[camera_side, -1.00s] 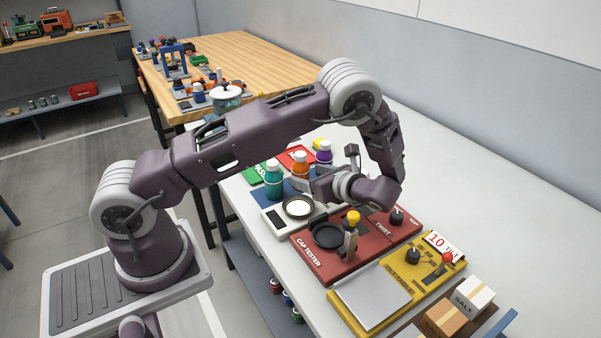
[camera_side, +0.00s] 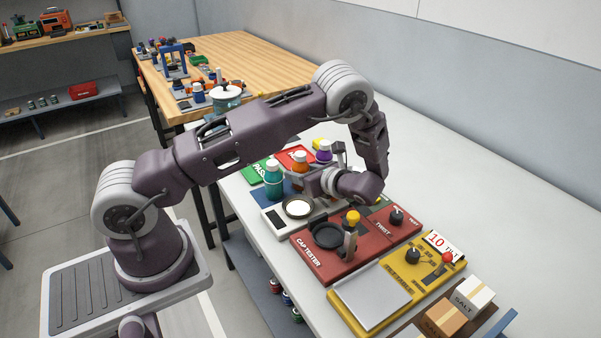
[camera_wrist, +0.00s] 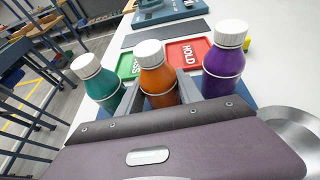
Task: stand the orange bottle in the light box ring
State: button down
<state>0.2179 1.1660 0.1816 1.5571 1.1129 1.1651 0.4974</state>
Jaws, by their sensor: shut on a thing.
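The orange bottle (camera_side: 300,168) with a white cap stands upright between a teal bottle (camera_side: 273,182) and a purple bottle (camera_side: 323,154). My gripper (camera_wrist: 160,92) has its two grey fingers on either side of the orange bottle (camera_wrist: 158,86) and is shut on it. In the side view my gripper (camera_side: 306,181) is low at the bottle, which hides part of its body. The light box (camera_side: 277,222) is white, in front of the bottles.
The red cap tester (camera_side: 317,258) lies just in front of the light box, with the yellow tilt device (camera_side: 349,321) beyond it. A green tray (camera_wrist: 127,66) and a red HOLD tray (camera_wrist: 190,50) lie behind the bottles. The white table is clear along the wall.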

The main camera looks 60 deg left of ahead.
aim_at(301, 154)
notch_tip(301, 154, up, 9)
jog(key=shift+f, duration=0.15)
jog(key=s+d+r+m+t+h, duration=0.2)
jog(key=s+d+r+m+t, duration=0.1)
jog(key=s+d+m+t, duration=0.5)
jog(key=shift+t, duration=0.6)
jog(key=f, duration=0.3)
jog(key=w+d+f, duration=0.1)
jog(key=f, duration=0.4)
jog(key=shift+w+d+f, duration=0.15)
jog(key=shift+w+f, duration=0.1)
jog(key=shift+f, duration=0.1)
jog(key=shift+f, duration=0.25)
jog(key=c, duration=0.8)
grip_release()
jog(key=shift+f, duration=0.1)
